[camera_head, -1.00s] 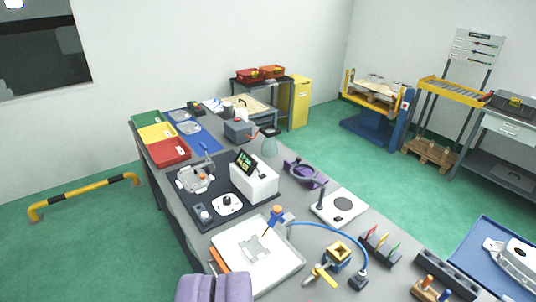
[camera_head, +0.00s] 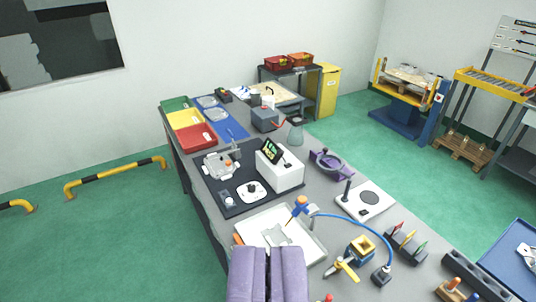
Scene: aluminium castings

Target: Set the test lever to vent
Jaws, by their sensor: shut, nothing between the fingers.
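A white test unit (camera_head: 281,172) with a dark tilted screen (camera_head: 271,151) stands on a dark mat on the long grey bench. A small dark part shows on its top, perhaps the lever; its setting is too small to read. In front of it lies a white plate with a black knob (camera_head: 252,187). My gripper (camera_head: 268,253), with purple fingers, is shut and empty at the bottom of the view, in front of the white tray and apart from the test unit.
A white tray (camera_head: 316,250) holds a grey part. Red (camera_head: 196,137), yellow and green trays line the bench's far left. Yellow-black floor rails (camera_head: 115,176) stand left; green floor is open there.

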